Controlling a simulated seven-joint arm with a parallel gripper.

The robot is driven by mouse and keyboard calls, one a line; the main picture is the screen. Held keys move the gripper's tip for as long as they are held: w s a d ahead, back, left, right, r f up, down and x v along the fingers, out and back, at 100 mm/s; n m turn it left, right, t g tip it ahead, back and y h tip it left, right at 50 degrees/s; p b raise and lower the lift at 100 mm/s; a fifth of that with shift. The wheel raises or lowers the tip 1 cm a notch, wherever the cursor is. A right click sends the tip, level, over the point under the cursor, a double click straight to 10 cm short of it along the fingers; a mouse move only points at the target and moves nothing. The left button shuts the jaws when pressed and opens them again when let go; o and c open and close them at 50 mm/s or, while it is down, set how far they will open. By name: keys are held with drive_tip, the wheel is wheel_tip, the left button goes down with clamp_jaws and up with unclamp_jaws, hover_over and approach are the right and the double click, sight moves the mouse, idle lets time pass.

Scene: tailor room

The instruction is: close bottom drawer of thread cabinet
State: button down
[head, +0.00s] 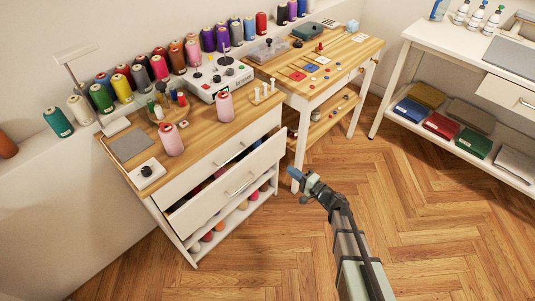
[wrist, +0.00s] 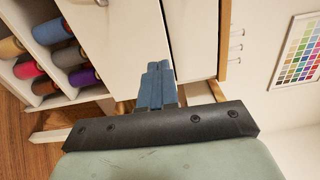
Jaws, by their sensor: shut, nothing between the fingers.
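The thread cabinet (head: 150,205) stands at left under a wooden top. Its upper drawer (head: 197,172) looks shut. Its bottom drawer (head: 212,207) is pulled out, with thread spools partly showing inside behind its white front. My gripper (head: 292,173) is shut and empty, its blue fingertips just right of the drawer front's right end in the head view. In the wrist view, the fingers (wrist: 158,75) are together and point at white cabinet panels (wrist: 112,35). I cannot tell whether they touch.
Below the drawer is an open shelf with spools (wrist: 82,76). A wooden work table (head: 345,50) stands beyond the cabinet, its near leg close to my gripper. A white bench (head: 466,80) with folded fabrics is at right. The wooden floor (head: 430,210) in front is clear.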

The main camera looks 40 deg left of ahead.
sight(262, 149)
drive_tip(key=shift+n, duration=0.3)
drive_tip(key=a, duration=1.4)
drive_tip(key=a, duration=0.4)
drive_tip(key=shift+a+f, duration=0.1)
drive_tip(key=shift+a, duration=0.4)
drive_tip(key=shift+r, duration=0.2)
drive_tip(key=d, duration=1.5)
drive_tip(key=shift+f, duration=0.15)
